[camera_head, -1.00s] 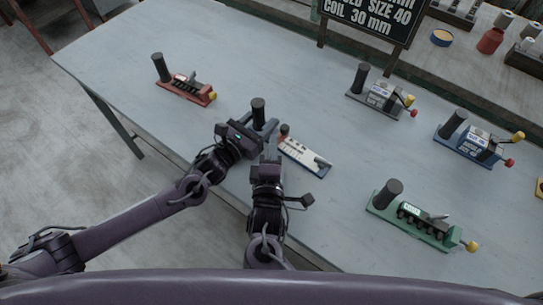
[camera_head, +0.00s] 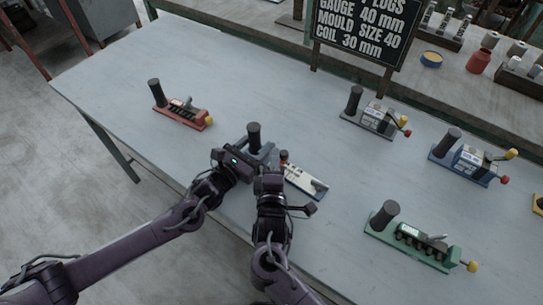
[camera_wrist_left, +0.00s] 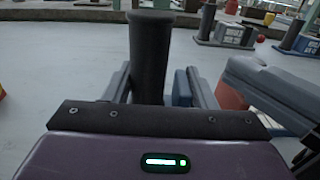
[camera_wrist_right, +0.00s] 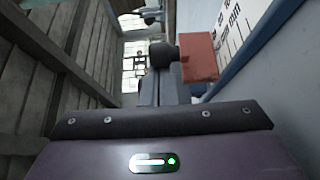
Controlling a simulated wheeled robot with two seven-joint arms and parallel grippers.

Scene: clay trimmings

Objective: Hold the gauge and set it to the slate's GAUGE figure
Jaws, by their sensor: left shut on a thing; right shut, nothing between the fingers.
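The gauge (camera_head: 304,182) is a pale scale plate on a blue base, with a black upright post (camera_head: 254,134) at its left end. My left gripper (camera_head: 259,152) is shut on that post, which also stands between its fingers in the left wrist view (camera_wrist_left: 152,55). My right gripper (camera_head: 272,160) is shut and empty close to the gauge's red slider. In the right wrist view the red slider (camera_wrist_right: 200,57) has a dark knob (camera_wrist_right: 163,53) just beyond the shut fingers; contact is unclear. The slate (camera_head: 368,32) reads GAUGE 40 mm. The slider's reading is not legible.
A red device (camera_head: 182,112) stands at the back left. A grey device (camera_head: 375,120), a blue device (camera_head: 466,162) and a green device (camera_head: 415,245) stand to the right. The table (camera_head: 110,85) is clear at the far left and between them.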

